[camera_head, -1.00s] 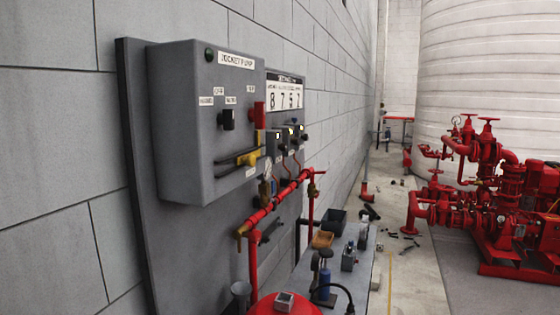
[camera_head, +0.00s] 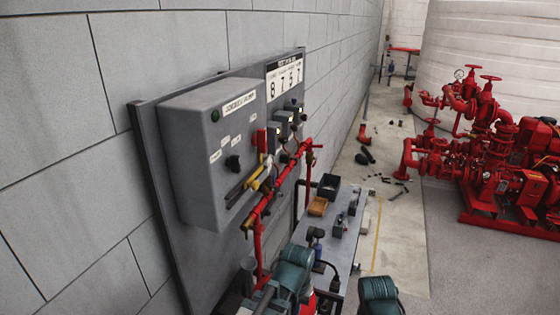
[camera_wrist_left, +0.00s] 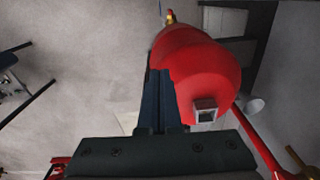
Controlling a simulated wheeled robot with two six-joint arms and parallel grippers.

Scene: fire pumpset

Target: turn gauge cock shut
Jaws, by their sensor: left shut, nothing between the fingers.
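The red pipe (camera_head: 287,182) runs along the front of the grey jockey pump panel in the head view. Small fittings, including brass-coloured ones, sit along it; they are too small to tell which is the gauge cock or how its handle stands. A brass-coloured piece (camera_head: 248,225) is at the pipe's near end. My left gripper (camera_wrist_left: 160,72) is shut and empty in the left wrist view, with its dark fingers together beside a rounded red vessel (camera_wrist_left: 198,62). It is apart from the fittings on the pipe.
The grey panel box (camera_head: 205,145) has a black knob, a red switch and a yellow handle. A bench (camera_head: 340,245) with bins and small parts stands right of the pipe. Red pumps (camera_head: 490,150) stand farther right. The grey floor between is mostly clear.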

